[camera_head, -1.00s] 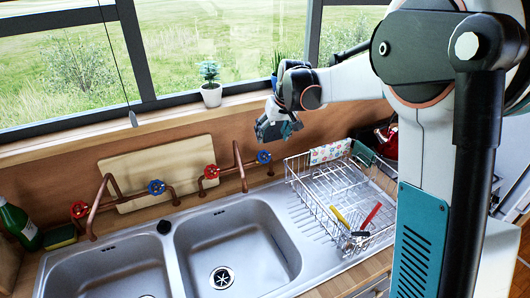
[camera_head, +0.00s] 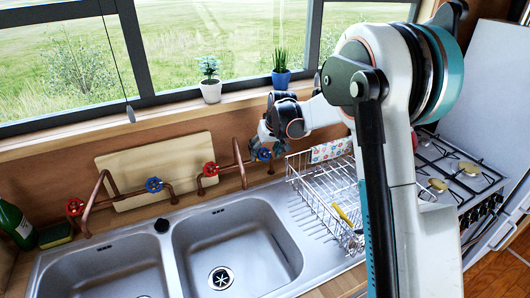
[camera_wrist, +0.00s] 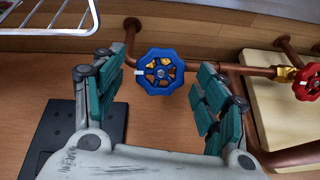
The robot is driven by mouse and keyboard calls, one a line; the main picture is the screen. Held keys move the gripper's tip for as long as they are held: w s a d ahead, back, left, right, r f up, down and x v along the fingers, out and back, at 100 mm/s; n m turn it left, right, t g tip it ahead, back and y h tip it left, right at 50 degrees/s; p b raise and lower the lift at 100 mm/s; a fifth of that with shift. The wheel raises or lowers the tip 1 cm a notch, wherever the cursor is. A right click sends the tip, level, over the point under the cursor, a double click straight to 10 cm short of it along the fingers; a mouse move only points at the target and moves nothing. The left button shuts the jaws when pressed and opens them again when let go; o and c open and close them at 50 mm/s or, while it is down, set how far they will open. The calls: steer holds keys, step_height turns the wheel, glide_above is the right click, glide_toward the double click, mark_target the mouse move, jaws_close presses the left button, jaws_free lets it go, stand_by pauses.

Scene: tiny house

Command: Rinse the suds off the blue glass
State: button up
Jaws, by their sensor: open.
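No blue glass shows in either view. My gripper (camera_head: 264,146) is open and empty, at the right-hand tap over the double sink (camera_head: 237,214). A blue valve wheel (camera_wrist: 160,72) with a white mark shows between its two teal-padded fingers (camera_wrist: 162,88) in the wrist view, with gaps on both sides. In the head view the gripper partly covers this wheel (camera_head: 264,155). The same tap's red wheel (camera_head: 210,169) is to the left, and its copper spout (camera_head: 240,165) bends over the right basin. Both basins look empty where visible.
A wire dish rack (camera_head: 318,190) with a yellow-handled utensil stands right of the sink, close to my gripper. A cutting board (camera_head: 160,170) leans behind the other tap with its blue wheel (camera_head: 154,185) and red wheel (camera_head: 75,207). Potted plants (camera_head: 281,79) line the sill above.

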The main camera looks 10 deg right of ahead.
steer(key=c, duration=1.1)
steer(key=shift+o, duration=0.2)
steer(key=shift+n, duration=0.3)
steer(key=n+h, duration=0.1)
steer(key=n, duration=0.2)
steer(key=shift+a, duration=0.15)
steer(key=n+h, duration=0.1)
steer(key=n, duration=0.3)
steer(key=shift+s+a+t, duration=0.1)
steer(key=shift+t, duration=0.3)
steer(key=shift+n, duration=0.3)
